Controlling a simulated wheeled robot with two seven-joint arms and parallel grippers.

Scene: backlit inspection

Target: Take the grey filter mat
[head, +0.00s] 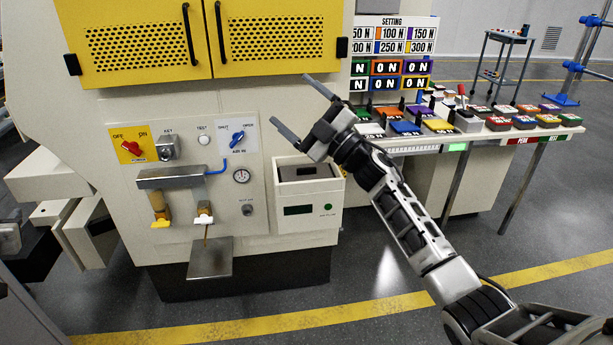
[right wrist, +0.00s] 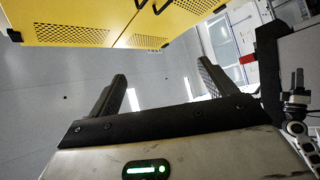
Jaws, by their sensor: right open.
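My right gripper (head: 290,98) is open and empty in the head view, in front of the machine, with its fingers spread up and to the left. The right wrist view also shows its two fingers apart (right wrist: 161,68) with nothing between them. A grey, flat-looking piece (head: 306,171) lies in the open top of a white box with a green-lit display, below my gripper in the picture. I cannot tell for sure whether it is the grey filter mat. My left gripper is not in view.
The white machine has yellow perforated doors (head: 140,45) above and a panel with a red knob (head: 131,147) and a blue knob (head: 238,137). A metal plate (head: 210,258) juts out low. At right, a bench (head: 550,130) holds several coloured blocks. A cart (head: 500,60) stands behind.

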